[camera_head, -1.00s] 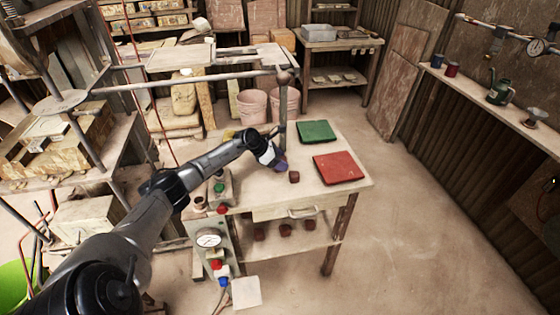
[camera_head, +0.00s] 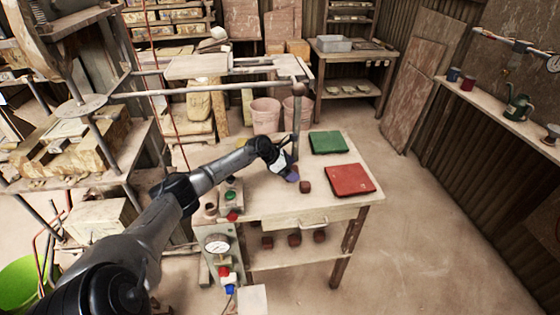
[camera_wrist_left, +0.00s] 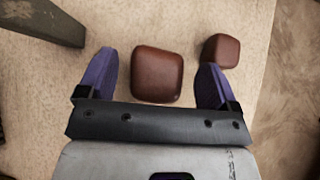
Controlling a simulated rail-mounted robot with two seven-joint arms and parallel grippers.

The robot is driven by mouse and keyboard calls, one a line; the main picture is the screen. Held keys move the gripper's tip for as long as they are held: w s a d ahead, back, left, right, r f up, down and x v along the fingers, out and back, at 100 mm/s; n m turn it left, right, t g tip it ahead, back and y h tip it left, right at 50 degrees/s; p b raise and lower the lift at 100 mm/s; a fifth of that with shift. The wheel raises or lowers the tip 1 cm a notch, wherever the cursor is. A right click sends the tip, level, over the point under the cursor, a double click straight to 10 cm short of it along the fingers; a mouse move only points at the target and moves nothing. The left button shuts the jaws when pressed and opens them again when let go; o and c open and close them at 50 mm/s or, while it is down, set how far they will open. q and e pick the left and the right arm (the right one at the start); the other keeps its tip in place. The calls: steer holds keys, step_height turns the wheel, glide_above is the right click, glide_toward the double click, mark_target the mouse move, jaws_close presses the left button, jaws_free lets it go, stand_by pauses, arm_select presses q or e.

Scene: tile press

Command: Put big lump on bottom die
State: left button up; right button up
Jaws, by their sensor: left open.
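The big lump (camera_wrist_left: 157,75) is a brown rounded block on the table, seen in the left wrist view. My left gripper (camera_wrist_left: 156,64) is open, with its two purple fingers on either side of this lump and a gap at each side. In the head view my left gripper (camera_head: 289,173) is low over the table and mostly hides the big lump. A smaller brown lump (camera_wrist_left: 221,50) lies just beyond the right finger; it also shows in the head view (camera_head: 305,186). I cannot tell which part is the bottom die. My right gripper is not in view.
A green plate (camera_head: 328,142) and a red plate (camera_head: 350,180) lie on the right of the table (camera_head: 270,207). A metal post (camera_head: 296,120) stands behind my gripper. A control box with a gauge (camera_head: 217,246) is at the front left. Several lumps sit on the lower shelf.

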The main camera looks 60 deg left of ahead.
arm_select(q)
steer(key=p+v, duration=0.2)
steer(key=v, duration=0.9)
steer(key=shift+s+a+r, duration=0.15)
steer(key=shift+s, duration=0.1)
steer(key=shift+c, duration=1.2)
steer(key=w+f+b, duration=0.1)
steer(key=b, duration=0.1)
steer(key=f+b, duration=0.2)
steer(key=b, duration=0.1)
steer(key=w+f+b, duration=0.1)
steer(key=f+b, duration=0.1)
steer(key=shift+w+d, duration=0.3)
steer(key=shift+d, duration=0.1)
steer(key=shift+b+x, duration=1.15)
steer(key=shift+b, duration=0.05)
steer(key=shift+w+d+r, duration=0.1)
steer(key=shift+w, duration=0.1)
